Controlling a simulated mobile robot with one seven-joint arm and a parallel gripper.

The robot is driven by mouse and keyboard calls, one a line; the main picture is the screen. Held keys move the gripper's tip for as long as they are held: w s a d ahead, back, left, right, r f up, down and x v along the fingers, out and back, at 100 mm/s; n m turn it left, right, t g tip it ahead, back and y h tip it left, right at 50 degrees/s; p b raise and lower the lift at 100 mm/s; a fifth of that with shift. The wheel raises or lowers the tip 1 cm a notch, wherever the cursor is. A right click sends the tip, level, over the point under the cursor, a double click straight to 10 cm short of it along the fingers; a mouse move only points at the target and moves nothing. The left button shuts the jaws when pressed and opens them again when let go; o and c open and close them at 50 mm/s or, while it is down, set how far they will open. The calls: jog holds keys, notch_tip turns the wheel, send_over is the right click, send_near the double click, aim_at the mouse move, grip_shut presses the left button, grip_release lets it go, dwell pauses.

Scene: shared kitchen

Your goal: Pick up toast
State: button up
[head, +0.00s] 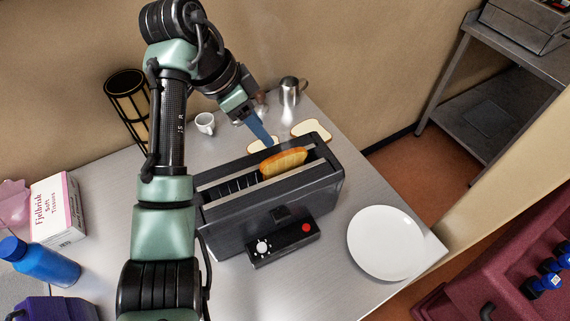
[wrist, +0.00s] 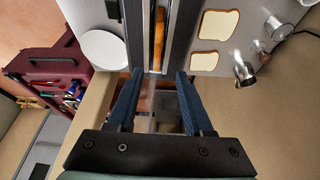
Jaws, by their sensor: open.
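The toast (head: 284,162) is a golden-brown slice standing upright in a slot of the black toaster (head: 270,195), its upper part above the slot. In the wrist view the same toast (wrist: 159,38) shows as a thin edge in the slot, ahead of the fingers. My gripper (wrist: 155,75) is open and empty, its two blue fingers apart. Whether a finger touches the toaster cannot be told.
Two pale bread slices (head: 311,129) (head: 262,146) lie behind the toaster. A white plate (head: 388,243) lies at its right on the metal table. A tissue box (head: 58,208) and blue bottle (head: 40,262) are at left.

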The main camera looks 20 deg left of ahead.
aim_at(283, 154)
jog(key=shift+x, duration=1.15)
jog(key=shift+p+x, duration=0.45)
jog(key=shift+x, duration=0.55)
jog(key=p+x, duration=0.1)
jog(key=x, duration=0.1)
jog(key=p+x, duration=0.1)
jog(key=x, duration=0.1)
jog(key=shift+d, duration=0.35)
jog(key=shift+w+f, duration=0.1)
jog(key=shift+f, duration=0.4)
grip_shut()
